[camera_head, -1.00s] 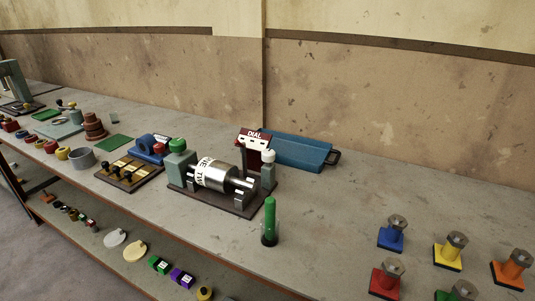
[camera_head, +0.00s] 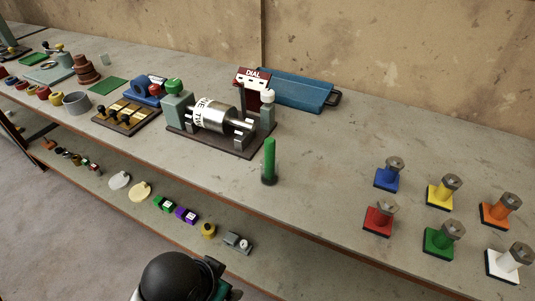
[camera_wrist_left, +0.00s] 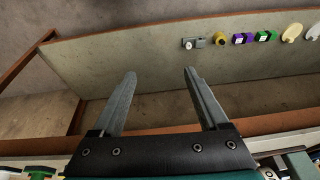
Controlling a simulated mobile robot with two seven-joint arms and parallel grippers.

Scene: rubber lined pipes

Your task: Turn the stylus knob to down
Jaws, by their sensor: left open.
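The machine on the bench has a dark base (camera_head: 205,142) and a silver drum (camera_head: 228,120) with a white lettered band. A green knob (camera_head: 174,86) tops the grey-green block at its left end. A white knob (camera_head: 267,96) tops the grey post at its right end. A red "DIAL" sign (camera_head: 254,75) stands behind the drum. Which knob is the stylus knob I cannot tell; no stylus markings are readable. My left gripper (camera_wrist_left: 160,73) is open and empty in the left wrist view, with the lower shelf beyond it. The machine's knobs are not recognisable there. My right gripper is out of view.
A green cylinder (camera_head: 269,160) stands upright in front of the machine. A blue tray (camera_head: 297,92) lies behind it. Left is a board with black knobs (camera_head: 126,115). Several coloured bolt stands, including a blue one (camera_head: 388,174), stand at right. The lower shelf (camera_wrist_left: 120,62) holds small items.

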